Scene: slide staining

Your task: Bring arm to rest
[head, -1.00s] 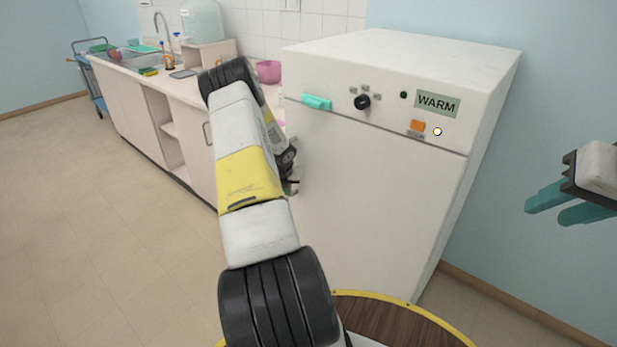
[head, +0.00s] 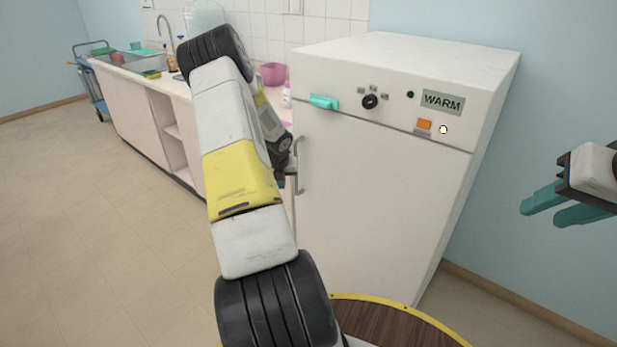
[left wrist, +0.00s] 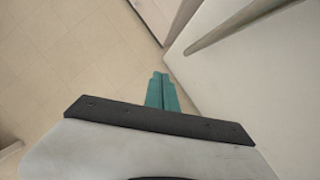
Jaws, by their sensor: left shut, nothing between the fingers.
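My left arm reaches forward in the head view, in front of the white WARM cabinet's left side. The left gripper is mostly hidden behind my arm there, beside the cabinet's handle (head: 299,165). In the left wrist view the left gripper (left wrist: 161,77) has its teal fingers together and empty. It points down past the cabinet front, and the handle (left wrist: 235,25) shows to its right, apart from the fingers. My right gripper (head: 540,212) is at the right edge of the head view, its teal fingers apart, with nothing visible between them.
The white cabinet (head: 380,200) has a knob, an orange switch and a teal piece (head: 324,102) on its front. A counter (head: 140,115) with a sink and a pink bowl (head: 273,74) stands at the back left. The floor (head: 100,220) at left is clear.

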